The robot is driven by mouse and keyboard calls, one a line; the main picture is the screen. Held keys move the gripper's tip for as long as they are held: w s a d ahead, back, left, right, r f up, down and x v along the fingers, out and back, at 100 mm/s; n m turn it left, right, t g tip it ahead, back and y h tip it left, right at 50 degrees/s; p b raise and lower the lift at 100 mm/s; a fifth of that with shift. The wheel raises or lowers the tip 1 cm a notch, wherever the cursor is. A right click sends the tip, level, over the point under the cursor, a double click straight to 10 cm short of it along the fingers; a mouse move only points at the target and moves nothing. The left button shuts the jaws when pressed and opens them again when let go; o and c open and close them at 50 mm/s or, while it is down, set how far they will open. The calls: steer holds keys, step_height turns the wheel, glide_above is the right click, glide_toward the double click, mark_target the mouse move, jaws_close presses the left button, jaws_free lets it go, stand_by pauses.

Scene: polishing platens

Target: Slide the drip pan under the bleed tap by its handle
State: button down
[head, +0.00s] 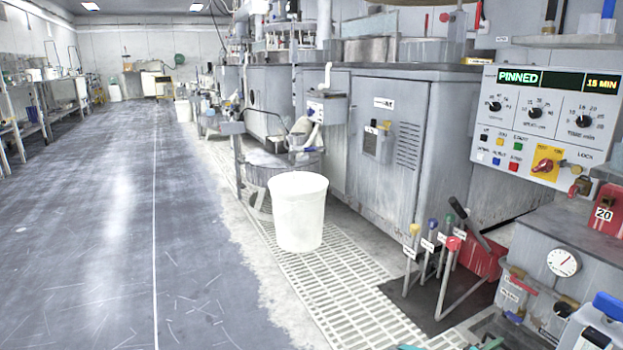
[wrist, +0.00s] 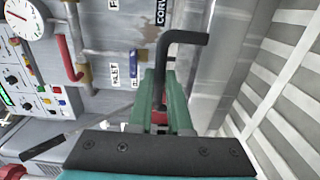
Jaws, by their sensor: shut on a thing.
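In the wrist view my gripper (wrist: 161,84), with two green fingers, is shut on a dark bent handle (wrist: 186,38). The handle runs up from between the fingers and turns right. A grey metal surface (wrist: 222,62) lies beside the handle; I cannot tell whether it is the drip pan. A small blue-handled fitting (wrist: 136,56) sits near a label left of the fingers, and a red lever on brass pipework (wrist: 66,58) is farther left. Which fitting is the bleed tap is not clear. The head view shows no clear view of pan or gripper.
A grey box with a gauge (head: 563,262) and a control panel (head: 545,120) stand at the right. Several upright levers (head: 441,250) rise near a red bracket. The left floor is open.

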steer(key=shift+d, duration=0.1)
steer(key=c, duration=0.8)
jaws_free()
steer(key=shift+o, duration=0.2)
